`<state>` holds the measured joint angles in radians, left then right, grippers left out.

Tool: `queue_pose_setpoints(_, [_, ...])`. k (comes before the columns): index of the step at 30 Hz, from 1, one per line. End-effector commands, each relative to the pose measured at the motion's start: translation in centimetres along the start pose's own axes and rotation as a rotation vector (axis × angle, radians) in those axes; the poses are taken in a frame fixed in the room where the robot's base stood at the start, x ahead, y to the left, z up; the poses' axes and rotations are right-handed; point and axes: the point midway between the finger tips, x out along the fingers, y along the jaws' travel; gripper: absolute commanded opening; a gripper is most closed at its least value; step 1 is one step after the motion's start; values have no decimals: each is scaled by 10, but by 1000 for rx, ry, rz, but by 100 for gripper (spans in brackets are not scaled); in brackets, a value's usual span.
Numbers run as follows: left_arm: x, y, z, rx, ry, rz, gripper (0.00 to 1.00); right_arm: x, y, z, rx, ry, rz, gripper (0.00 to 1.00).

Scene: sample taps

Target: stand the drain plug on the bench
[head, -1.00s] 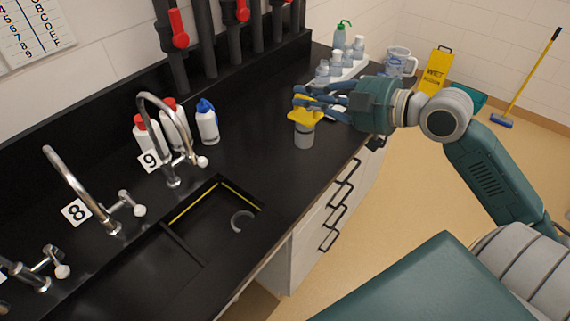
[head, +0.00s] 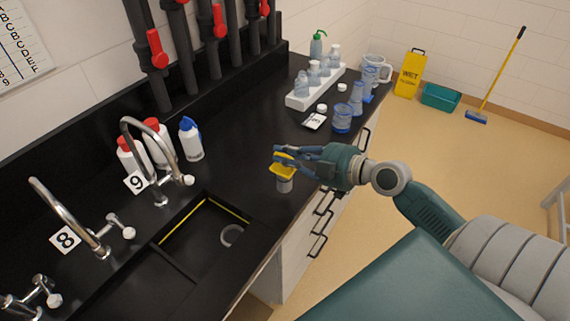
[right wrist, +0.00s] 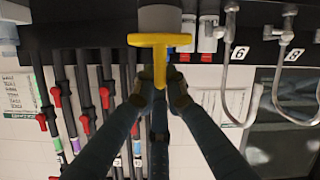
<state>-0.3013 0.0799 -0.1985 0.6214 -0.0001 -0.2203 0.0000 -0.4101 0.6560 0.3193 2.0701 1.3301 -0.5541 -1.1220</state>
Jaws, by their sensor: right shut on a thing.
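The drain plug (head: 284,185) has a yellow T-shaped handle on top and a grey round body below. In the head view it is upright, at the bench's front part, right of the sink. My right gripper (head: 283,158) is shut on its yellow handle. In the right wrist view the yellow handle (right wrist: 160,41) lies between the fingertips (right wrist: 160,85), with the grey body beyond it. I cannot tell whether the plug's bottom touches the black bench (head: 238,150) or hangs just above it. My left gripper is not in view.
The open sink (head: 215,228) is left of the plug, with curved taps behind it. White bottles (head: 191,140) stand at the back. Bench between is clear.

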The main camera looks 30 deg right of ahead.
Motion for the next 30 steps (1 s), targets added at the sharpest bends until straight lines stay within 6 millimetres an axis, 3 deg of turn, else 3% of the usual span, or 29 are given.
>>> queue_pose_setpoints(8, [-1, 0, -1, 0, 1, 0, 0, 10, -16, 31, 3, 0, 2, 0])
queue_pose_setpoints(20, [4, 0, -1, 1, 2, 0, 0, 12, -19, 35, 0, 1, 1, 0])
queue_pose_setpoints(21, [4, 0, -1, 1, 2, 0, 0, 12, -20, 36, 1, -1, -1, 13])
queue_pose_setpoints(24, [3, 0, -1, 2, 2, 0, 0, 12, -20, 35, 1, -1, -1, 30])
queue_pose_setpoints(30, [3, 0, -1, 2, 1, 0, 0, 12, -20, 35, 2, -1, -1, 30])
